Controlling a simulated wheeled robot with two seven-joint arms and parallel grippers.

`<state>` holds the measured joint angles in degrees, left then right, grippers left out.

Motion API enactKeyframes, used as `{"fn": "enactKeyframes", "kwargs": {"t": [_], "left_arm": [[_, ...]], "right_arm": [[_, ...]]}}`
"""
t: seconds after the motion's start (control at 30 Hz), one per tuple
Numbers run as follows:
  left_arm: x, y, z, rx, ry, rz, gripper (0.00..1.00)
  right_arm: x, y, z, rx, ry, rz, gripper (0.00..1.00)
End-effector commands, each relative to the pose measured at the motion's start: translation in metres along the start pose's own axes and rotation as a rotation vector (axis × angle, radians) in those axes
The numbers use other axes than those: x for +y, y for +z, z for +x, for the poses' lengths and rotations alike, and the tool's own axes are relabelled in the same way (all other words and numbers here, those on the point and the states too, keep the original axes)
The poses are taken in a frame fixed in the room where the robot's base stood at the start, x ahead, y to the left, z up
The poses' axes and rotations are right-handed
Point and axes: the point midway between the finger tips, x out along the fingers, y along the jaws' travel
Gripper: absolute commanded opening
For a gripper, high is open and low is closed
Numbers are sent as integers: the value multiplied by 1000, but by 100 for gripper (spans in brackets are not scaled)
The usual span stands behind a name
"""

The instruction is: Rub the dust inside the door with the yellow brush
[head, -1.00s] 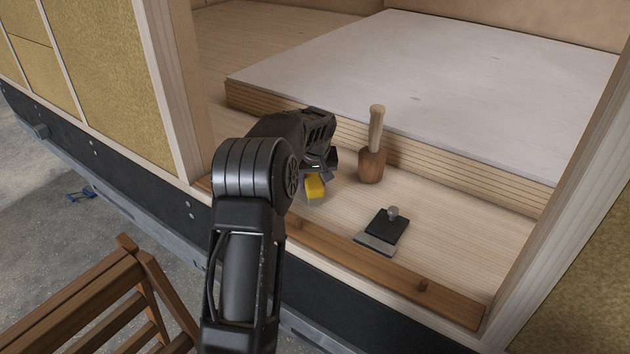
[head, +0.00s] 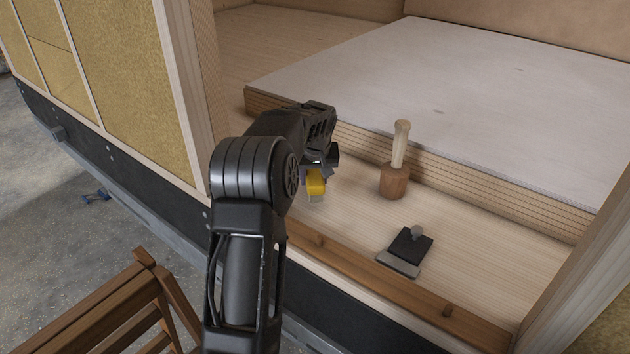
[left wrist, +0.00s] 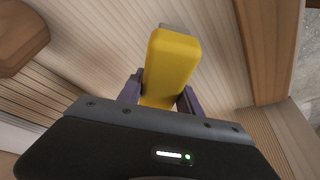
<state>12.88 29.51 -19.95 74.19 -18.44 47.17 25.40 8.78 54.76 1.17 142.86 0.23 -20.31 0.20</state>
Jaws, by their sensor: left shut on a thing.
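My left gripper (head: 322,166) is shut on the yellow brush (head: 316,186), just inside the doorway. The brush's yellow body (left wrist: 172,62) sits between the two fingers in the left wrist view, with a small pale part showing past its far end. The brush is over the light wooden floor (head: 345,225) behind the sill; I cannot tell whether it touches the floor. No dust can be made out on the floor. My right gripper is not in view.
A wooden mallet (head: 395,180) stands upright to the right of the gripper. A dark scraper-like tool (head: 409,250) lies nearer the brown sill board (head: 385,287). A thick white-topped panel (head: 430,90) lies behind. A wooden chair or stool (head: 110,305) stands outside, lower left.

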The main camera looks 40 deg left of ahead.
Motion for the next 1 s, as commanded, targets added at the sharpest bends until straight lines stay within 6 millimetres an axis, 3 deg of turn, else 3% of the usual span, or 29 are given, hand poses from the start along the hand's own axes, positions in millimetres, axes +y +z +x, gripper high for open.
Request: {"fn": "enactKeyframes", "kwargs": {"t": [0.5,1.0], "left_arm": [[-8,-16,-45,3,1,2,0],[-9,-17,-48,2,2,3,0]], "right_arm": [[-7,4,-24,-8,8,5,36],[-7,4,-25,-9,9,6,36]]}}
